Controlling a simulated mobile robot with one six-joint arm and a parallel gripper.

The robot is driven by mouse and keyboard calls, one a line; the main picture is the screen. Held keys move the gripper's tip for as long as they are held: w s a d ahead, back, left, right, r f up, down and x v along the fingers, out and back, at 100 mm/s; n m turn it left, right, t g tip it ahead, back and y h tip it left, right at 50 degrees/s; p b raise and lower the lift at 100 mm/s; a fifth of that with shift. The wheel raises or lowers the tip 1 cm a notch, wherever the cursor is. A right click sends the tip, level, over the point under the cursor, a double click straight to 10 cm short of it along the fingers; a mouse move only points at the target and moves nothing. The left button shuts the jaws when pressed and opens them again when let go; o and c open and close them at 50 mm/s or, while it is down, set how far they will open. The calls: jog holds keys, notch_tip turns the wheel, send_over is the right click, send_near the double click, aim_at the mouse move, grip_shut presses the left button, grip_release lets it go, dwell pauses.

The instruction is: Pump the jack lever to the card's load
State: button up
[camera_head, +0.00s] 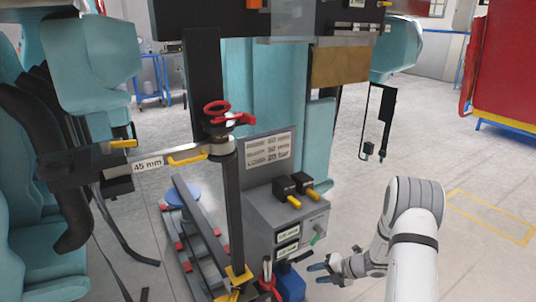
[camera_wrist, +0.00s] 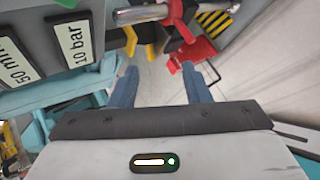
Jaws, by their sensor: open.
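The card (camera_head: 268,150), a pale plate with several lines of small text, stands upright behind the post in the head view; its values are too small to read surely. A red bracket with a thin upright rod, apparently the jack lever (camera_head: 267,275), is at the bottom centre beside a blue block (camera_head: 291,284). In the wrist view a silver rod (camera_wrist: 143,13) crosses the top, near a red bracket (camera_wrist: 200,50). My gripper (camera_head: 318,268) is open and empty, right of the blue block. Its blue fingers (camera_wrist: 160,72) point toward the rod and bracket, apart from both.
A grey control box (camera_head: 312,222) with two label windows, black-and-yellow switches and a green knob stands above the blue block. The wrist view shows labels reading "50 mm" (camera_wrist: 14,62) and "10 bar" (camera_wrist: 75,43). A "45 mm" arm (camera_head: 147,165) extends left. Floor at right is open.

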jog(key=s+a+r+n+g+h+p, duration=0.1)
jog(key=s+a+r+n+p, duration=0.2)
jog(key=r+n, duration=0.55)
jog(key=s+a+r+n+g+h+p, duration=0.15)
jog(key=s+r+n, duration=0.35)
jog(key=r, duration=0.6)
jog(key=s+a+r+n+g+h+p, duration=0.1)
jog(key=s+r+n+p, duration=0.25)
jog(key=r+n, duration=0.45)
jog(key=s+d+r+n+t+h+p, duration=0.1)
jog(key=s+d+r+n+h+p, duration=0.2)
jog(key=s+r+n, duration=1.5)
jog(key=r+h+p, duration=0.1)
jog(key=h+p, duration=0.2)
jog(key=p, duration=0.2)
jog(key=shift+s+r, duration=0.3)
jog(key=shift+r, duration=0.05)
jog(key=shift+s+d+r+n+t, duration=0.1)
jog(key=shift+s+n+t, duration=0.1)
jog(key=shift+n+t, duration=0.15)
jog(key=shift+c, duration=0.6)
jog(key=shift+s, duration=0.1)
